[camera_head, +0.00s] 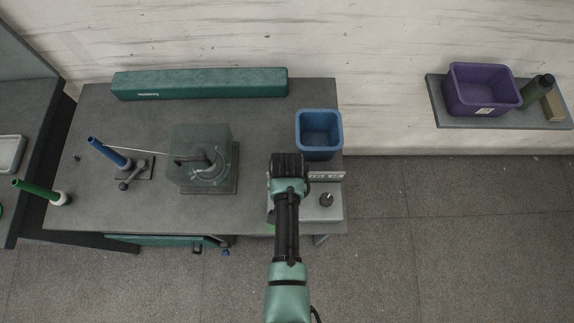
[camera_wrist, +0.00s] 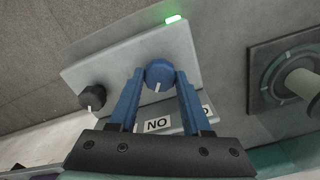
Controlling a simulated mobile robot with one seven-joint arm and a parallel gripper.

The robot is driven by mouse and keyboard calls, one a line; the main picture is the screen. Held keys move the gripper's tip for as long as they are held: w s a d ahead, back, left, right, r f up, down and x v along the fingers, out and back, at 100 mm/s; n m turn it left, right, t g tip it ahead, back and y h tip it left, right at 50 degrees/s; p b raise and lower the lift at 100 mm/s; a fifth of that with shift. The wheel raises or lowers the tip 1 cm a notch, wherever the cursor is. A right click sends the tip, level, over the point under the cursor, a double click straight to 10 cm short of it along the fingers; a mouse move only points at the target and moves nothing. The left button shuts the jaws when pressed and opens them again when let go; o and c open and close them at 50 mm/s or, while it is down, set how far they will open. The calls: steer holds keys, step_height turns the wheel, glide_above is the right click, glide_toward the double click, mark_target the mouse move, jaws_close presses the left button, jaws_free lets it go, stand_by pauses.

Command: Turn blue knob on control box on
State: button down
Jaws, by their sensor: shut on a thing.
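The control box (camera_wrist: 95,60) is a light grey box with a blue knob (camera_wrist: 159,75), a black knob (camera_wrist: 92,97) and a lit green lamp (camera_wrist: 174,18). My gripper (camera_wrist: 158,82) is shut on the blue knob, with one blue finger on each side of it. A white pointer line shows on the blue knob. In the head view the control box (camera_head: 333,207) stands at the table's right front corner, and my arm hides the blue knob. The black knob (camera_head: 326,200) shows to the right of my arm.
A blue bin (camera_head: 319,157) stands behind the control box. A winder under a clear cover (camera_head: 203,135) is left of my arm. A green beam (camera_head: 200,83) lies along the table's back. A purple bin (camera_head: 505,104) sits on a shelf at right.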

steer(key=shift+c, duration=1.8)
jaws_free()
steer(key=shift+r, duration=0.15)
step_height(320, 180, up, 13)
steer(key=shift+b, duration=0.45)
steer(key=w+r+n+t+b, duration=0.2)
steer(key=w+r+t, duration=0.6)
steer(key=w+r, duration=0.7)
steer(key=w+r+n+t+b, duration=0.15)
steer(key=r+t, duration=0.25)
steer(key=r, duration=0.5)
steer(key=w+r+m+t, duration=0.1)
steer(key=w+r+t, duration=0.15)
steer(key=r, duration=0.65)
steer(key=s+r+n+t+b, duration=0.1)
steer(key=s+r+t, duration=0.5)
steer(key=r, duration=0.8)
steer(key=s+r+n+t, duration=0.1)
steer(key=s+r+t, duration=0.6)
steer(key=r, duration=0.7)
steer(key=shift+s+r+n+b, duration=0.35)
steer(key=shift+s+b, duration=0.05)
steer(key=shift+s, duration=0.8)
